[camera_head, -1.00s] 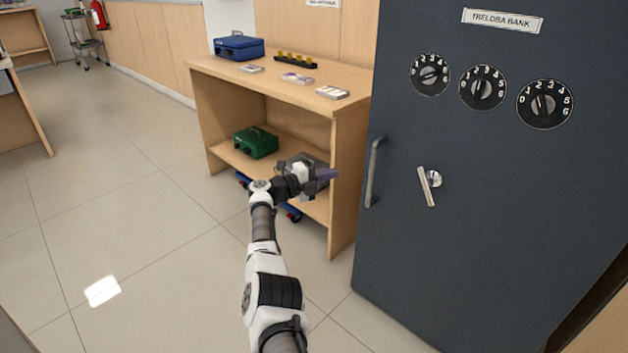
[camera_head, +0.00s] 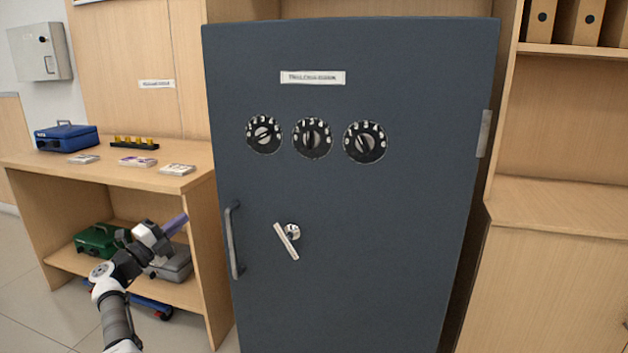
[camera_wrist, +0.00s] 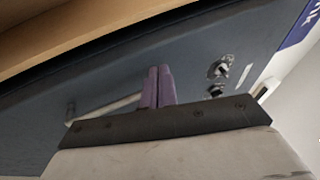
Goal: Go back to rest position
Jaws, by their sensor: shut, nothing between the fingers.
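My gripper (camera_head: 176,224) is at the lower left of the head view, in front of the wooden shelf unit and left of the safe's handle. Its purple fingers (camera_wrist: 156,86) are together in the wrist view, with nothing between them. My arm comes up from the bottom left of the head view. The dark blue-grey safe (camera_head: 350,210) stands closed in the middle of the head view. It has three dials, a lever (camera_head: 287,241) and a long vertical handle (camera_head: 233,240). The safe door also shows behind my fingers in the wrist view (camera_wrist: 190,75).
A wooden shelf unit (camera_head: 205,235) stands left of the safe. On top are a blue cash box (camera_head: 67,137), a rack with yellow items (camera_head: 134,143) and several note bundles. A green box (camera_head: 98,240) and a grey box (camera_head: 176,263) sit below. Wooden cabinets (camera_head: 550,270) stand at right.

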